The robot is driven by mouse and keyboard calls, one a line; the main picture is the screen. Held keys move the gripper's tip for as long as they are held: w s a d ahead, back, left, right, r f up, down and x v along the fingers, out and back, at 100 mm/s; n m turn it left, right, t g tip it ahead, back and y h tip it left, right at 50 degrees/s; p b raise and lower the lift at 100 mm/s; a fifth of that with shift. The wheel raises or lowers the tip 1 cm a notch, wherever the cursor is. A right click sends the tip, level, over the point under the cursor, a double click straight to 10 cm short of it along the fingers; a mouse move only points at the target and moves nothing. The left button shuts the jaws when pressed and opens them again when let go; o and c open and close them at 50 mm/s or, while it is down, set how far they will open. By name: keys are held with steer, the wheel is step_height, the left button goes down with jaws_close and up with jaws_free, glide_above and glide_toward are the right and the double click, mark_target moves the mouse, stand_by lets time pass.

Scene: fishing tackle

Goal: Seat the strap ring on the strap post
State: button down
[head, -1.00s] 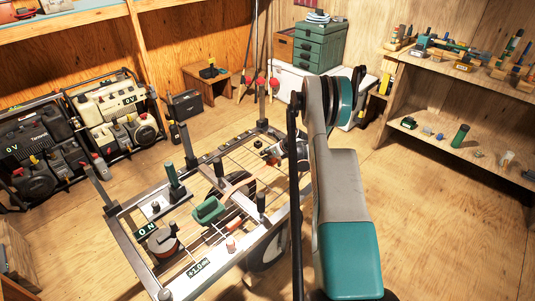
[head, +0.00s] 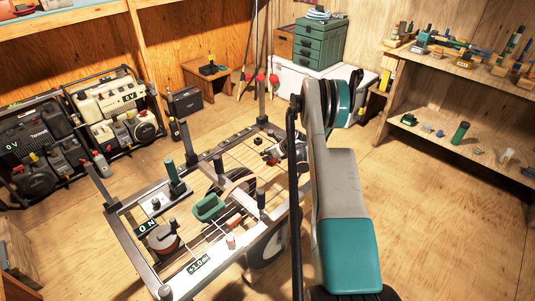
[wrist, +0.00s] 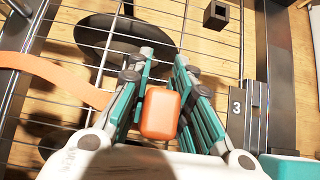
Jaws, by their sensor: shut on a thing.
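My gripper (wrist: 160,108) is shut on an orange block (wrist: 161,113) with rounded edges in the wrist view. A flat orange strap (wrist: 55,72) runs in from the left and goes behind the left finger. I cannot see a ring opening, so I cannot tell whether the block belongs to the strap ring. A dark square post (wrist: 216,14) stands beyond the fingers, apart from them; I cannot tell if it is the strap post.
The wire-grid cart (head: 190,275) has upright posts, a green handle (head: 209,207) and a round reel-like part (head: 162,240) on it. A plate marked 3 (wrist: 236,108) is right of my fingers. Generators (head: 115,105) stand at left. Floor at right is clear.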

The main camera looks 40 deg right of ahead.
steer(key=shift+f, duration=1.45)
steer(key=c, duration=1.4)
jaws_free()
steer(key=shift+o, duration=0.2)
steer(key=shift+s, duration=0.1)
steer(key=v, duration=1.2)
